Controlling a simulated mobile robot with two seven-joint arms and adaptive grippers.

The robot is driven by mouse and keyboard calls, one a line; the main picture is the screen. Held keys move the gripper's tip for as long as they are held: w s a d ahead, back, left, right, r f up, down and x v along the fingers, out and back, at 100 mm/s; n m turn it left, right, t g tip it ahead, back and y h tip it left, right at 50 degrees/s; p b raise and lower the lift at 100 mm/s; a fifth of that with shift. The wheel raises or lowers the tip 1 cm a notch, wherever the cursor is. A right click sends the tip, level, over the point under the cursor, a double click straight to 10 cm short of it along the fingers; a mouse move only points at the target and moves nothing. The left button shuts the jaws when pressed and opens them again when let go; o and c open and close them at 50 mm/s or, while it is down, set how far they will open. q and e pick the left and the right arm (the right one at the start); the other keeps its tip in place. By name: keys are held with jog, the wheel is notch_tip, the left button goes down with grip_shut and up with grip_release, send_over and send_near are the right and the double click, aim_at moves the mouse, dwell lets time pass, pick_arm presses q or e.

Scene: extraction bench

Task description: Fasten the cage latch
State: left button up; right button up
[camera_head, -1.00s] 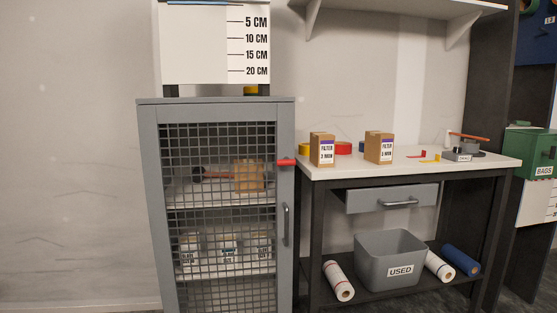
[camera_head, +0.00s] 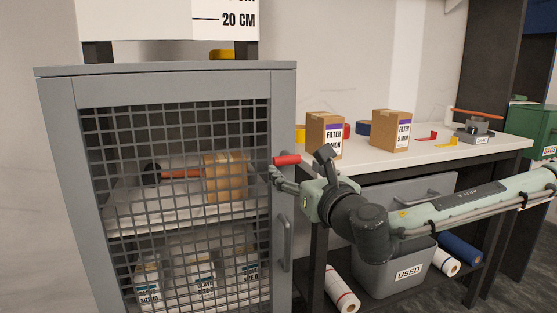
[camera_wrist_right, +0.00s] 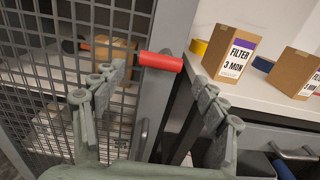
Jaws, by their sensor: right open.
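The grey cage cabinet (camera_head: 165,72) has a mesh door (camera_head: 182,235), which looks shut. The latch's red handle (camera_head: 286,160) lies level at the door's right edge, above the grey pull handle (camera_head: 285,243). In the right wrist view the red handle (camera_wrist_right: 161,62) points right, past the frame. My right gripper (camera_head: 274,184) is open and empty, just below the red handle in the head view. In the wrist view its fingers (camera_wrist_right: 160,85) stand apart, one on each side of the handle's line. Whether they touch it I cannot tell. My left gripper is out of view.
The white bench (camera_head: 440,155) stands right of the cabinet, with filter boxes (camera_head: 325,135) and tape rolls near its left side. A drawer and a grey USED bin (camera_head: 372,281) are below. A brown box (camera_head: 226,178) sits inside the cage.

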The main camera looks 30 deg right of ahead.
aim_at(288, 164)
jog(key=x, duration=0.5)
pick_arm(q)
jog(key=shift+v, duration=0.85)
pick_arm(e)
jog(key=shift+x, duration=0.9)
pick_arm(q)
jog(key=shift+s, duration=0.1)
pick_arm(e)
jog(key=shift+c, duration=0.6)
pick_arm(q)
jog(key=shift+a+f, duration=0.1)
pick_arm(e)
jog(key=c, duration=1)
jog(key=shift+c, duration=0.2)
